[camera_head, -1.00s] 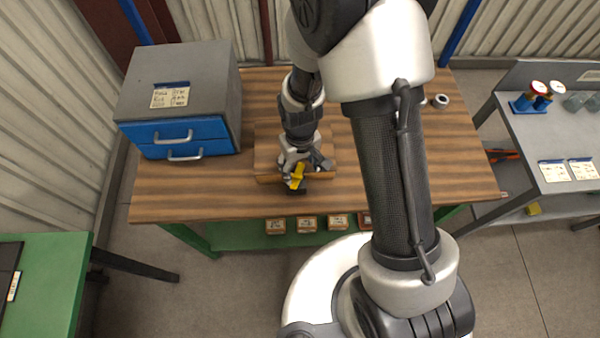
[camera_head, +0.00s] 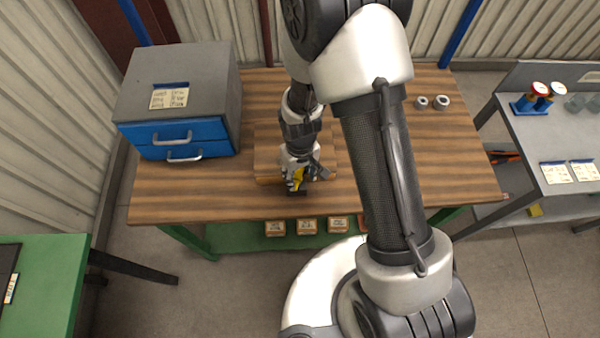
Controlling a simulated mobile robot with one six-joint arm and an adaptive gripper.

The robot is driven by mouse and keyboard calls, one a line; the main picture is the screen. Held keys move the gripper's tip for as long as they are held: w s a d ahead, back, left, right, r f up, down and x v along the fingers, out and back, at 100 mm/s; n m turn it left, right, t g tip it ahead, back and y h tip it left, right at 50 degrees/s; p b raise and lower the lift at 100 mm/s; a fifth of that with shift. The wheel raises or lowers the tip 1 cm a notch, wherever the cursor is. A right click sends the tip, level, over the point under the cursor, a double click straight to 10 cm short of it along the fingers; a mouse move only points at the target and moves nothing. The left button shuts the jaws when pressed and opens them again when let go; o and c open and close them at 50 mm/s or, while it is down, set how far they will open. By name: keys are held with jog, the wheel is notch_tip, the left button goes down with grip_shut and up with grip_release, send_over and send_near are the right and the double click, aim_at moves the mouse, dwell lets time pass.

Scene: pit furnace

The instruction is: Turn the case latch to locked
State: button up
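The wooden case (camera_head: 265,150) sits on the striped wooden workbench (camera_head: 210,195), mostly behind my arm. A yellow piece, which looks like the case latch (camera_head: 298,178), shows at the case's front edge, partly covered by my gripper. My gripper (camera_head: 297,184) is right at the yellow piece, pointing down and forward over the front edge of the case. The fingers are small and overlap the latch, so I cannot tell whether they are closed on it. The latch's exact angle is hidden.
A grey cabinet with blue drawers (camera_head: 185,130) stands at the left of the bench. Two metal rings (camera_head: 432,102) lie at the back right. Several small labelled boxes (camera_head: 306,227) sit on the green shelf below. A grey side table (camera_head: 560,150) stands at the right.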

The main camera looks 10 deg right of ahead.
jog(key=c, duration=0.5)
jog(key=shift+o, duration=0.2)
jog(key=n+b, duration=0.1)
jog(key=n, duration=0.2)
jog(key=shift+w+a, duration=0.1)
jog(key=shift+w, duration=0.1)
jog(key=shift+o, duration=0.3)
jog(key=shift+w+n, duration=0.15)
jog(key=shift+n, duration=0.55)
jog(key=o, duration=1)
jog(key=shift+w, duration=0.1)
jog(key=shift+r, duration=0.1)
jog(key=shift+s+r, duration=0.2)
jog(key=shift+r, duration=3.75)
